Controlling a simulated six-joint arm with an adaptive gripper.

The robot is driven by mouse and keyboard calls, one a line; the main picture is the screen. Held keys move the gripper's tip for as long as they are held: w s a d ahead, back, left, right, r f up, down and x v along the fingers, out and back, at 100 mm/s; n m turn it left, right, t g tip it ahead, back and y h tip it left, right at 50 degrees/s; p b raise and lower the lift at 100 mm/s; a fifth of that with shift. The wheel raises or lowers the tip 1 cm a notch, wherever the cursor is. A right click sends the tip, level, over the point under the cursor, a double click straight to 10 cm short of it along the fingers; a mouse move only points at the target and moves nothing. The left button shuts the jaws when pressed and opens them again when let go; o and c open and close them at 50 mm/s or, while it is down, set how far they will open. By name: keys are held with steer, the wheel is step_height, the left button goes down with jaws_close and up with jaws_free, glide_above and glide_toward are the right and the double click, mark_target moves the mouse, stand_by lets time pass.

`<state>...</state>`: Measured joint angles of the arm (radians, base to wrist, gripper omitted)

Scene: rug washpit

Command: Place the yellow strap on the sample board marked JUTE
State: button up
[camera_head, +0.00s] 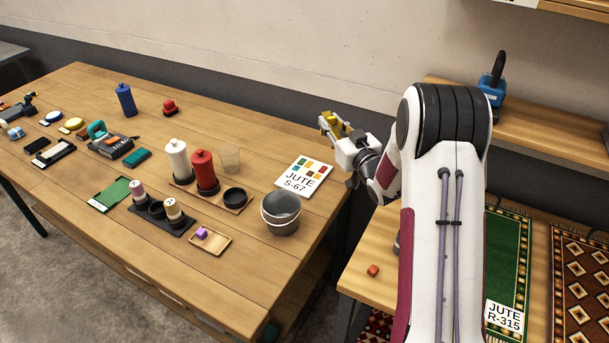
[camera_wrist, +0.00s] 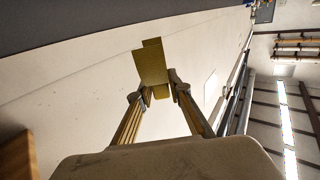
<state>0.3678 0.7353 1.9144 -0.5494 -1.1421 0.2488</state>
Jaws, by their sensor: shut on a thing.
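My gripper (camera_head: 330,121) is at the back right of the long wooden table, raised in the air beyond the sample board. It is shut on the yellow strap (camera_head: 335,130). In the wrist view the strap (camera_wrist: 151,66) shows as a dull yellow folded piece between the two fingertips (camera_wrist: 158,90), with a wall behind it. The white sample board marked JUTE S-67 (camera_head: 303,177) lies on the table's right part, with several coloured swatches on it. The gripper is above and to the right of the board in the head view, apart from it.
A grey bucket (camera_head: 281,213) stands just in front of the board. A clear cup (camera_head: 229,159), a red bottle (camera_head: 205,172) and a white bottle (camera_head: 177,160) stand to its left. A rug tagged JUTE R-315 (camera_head: 504,316) lies on the right. The table's right edge is near the board.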

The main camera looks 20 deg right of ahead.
steer(key=s+a+f+n+g+y, duration=0.1)
steer(key=a+f+n+y, duration=0.2)
steer(key=a, duration=0.3)
steer(key=shift+a+y, duration=0.35)
steer(key=shift+y, duration=0.55)
glide_above(308, 184)
step_height(308, 184, down, 6)
steer(key=shift+f, duration=0.15)
steer(key=shift+w+d+f, duration=0.1)
steer(key=shift+f, duration=0.05)
steer(key=shift+f, duration=1.75)
steer(key=shift+f, duration=0.1)
steer(key=o, duration=0.9)
